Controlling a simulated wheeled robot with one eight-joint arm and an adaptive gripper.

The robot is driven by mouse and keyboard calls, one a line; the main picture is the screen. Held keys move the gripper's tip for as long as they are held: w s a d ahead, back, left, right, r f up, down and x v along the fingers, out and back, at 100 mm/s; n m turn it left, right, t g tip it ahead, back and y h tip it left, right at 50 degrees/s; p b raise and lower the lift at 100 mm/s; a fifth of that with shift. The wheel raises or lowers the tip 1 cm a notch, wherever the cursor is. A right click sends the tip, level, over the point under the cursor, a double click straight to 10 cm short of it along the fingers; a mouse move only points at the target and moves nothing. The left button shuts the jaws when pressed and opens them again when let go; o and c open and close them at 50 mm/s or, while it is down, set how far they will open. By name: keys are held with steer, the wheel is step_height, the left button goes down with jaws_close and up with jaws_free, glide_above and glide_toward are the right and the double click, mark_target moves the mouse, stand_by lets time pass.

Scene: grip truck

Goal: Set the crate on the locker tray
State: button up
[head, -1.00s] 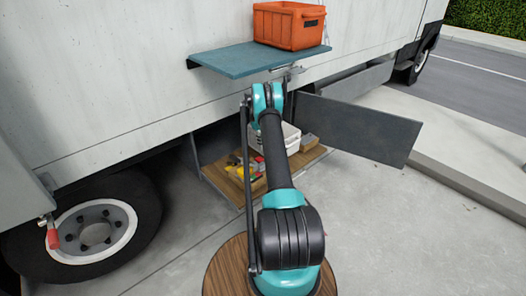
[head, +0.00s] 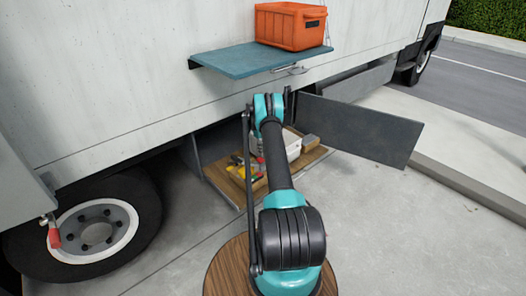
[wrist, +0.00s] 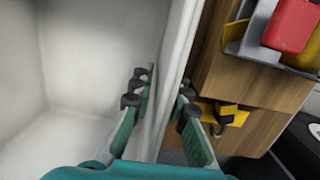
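The white crate (head: 293,148) is partly hidden behind my arm in the head view. It is low at the truck's open side locker, over the wooden locker tray (head: 313,157). I cannot tell whether its bottom touches the tray. In the wrist view the crate's pale, empty inside (wrist: 80,50) fills the left. My gripper (wrist: 164,90) straddles one crate wall, with fingers on both sides, and looks shut on it. The wooden tray (wrist: 222,75) shows at the right. In the head view my fingers are hidden by the arm.
Yellow and red items (head: 242,170) lie at the tray's left, and a small brown block (head: 310,141) at its back right. An orange crate (head: 290,26) stands on the teal shelf (head: 240,61) above. The grey open door (head: 358,130) juts out right.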

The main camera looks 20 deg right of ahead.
steer(key=shift+o, duration=0.4)
steer(key=r, duration=0.7)
steer(key=shift+w+a+r, duration=0.2)
steer(key=shift+w+r, duration=0.15)
steer(key=shift+w, duration=0.05)
